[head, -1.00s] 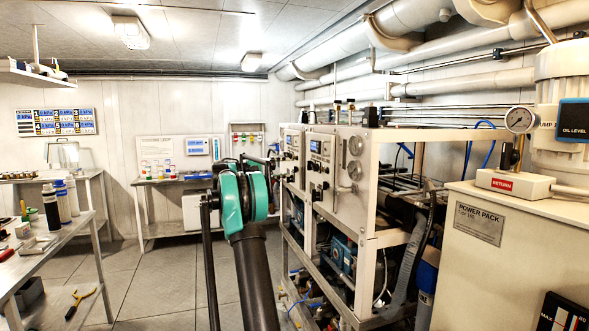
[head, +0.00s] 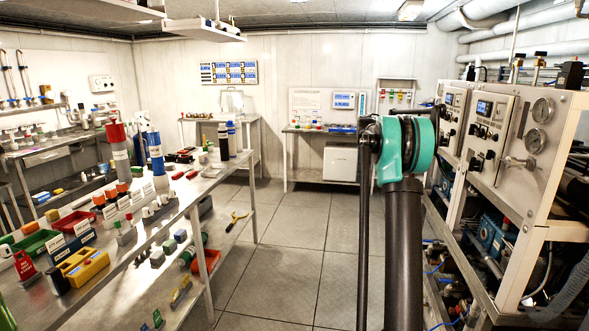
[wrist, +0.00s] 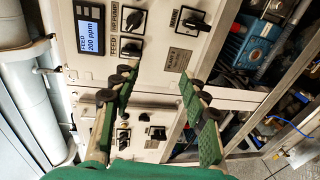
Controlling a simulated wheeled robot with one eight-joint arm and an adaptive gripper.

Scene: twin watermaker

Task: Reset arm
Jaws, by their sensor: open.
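My gripper (wrist: 158,80) is open and empty in the wrist view, its two green-padded fingers apart. It faces the pale control panel (wrist: 150,75), which appears sideways with a lit "FEED 200 ppm" display and black rotary knobs. I cannot tell whether the fingertips touch the panel. In the head view my arm reaches forward with its teal joint at the right of centre, beside the watermaker panel (head: 490,130). My gripper cannot be made out there behind the arm.
The watermaker frame (head: 545,225) stands close on the right of my arm. A long bench (head: 150,235) on the left holds bottles, trays and small blocks. A back table (head: 305,130) stands by the far wall. The tiled floor (head: 280,275) between is clear.

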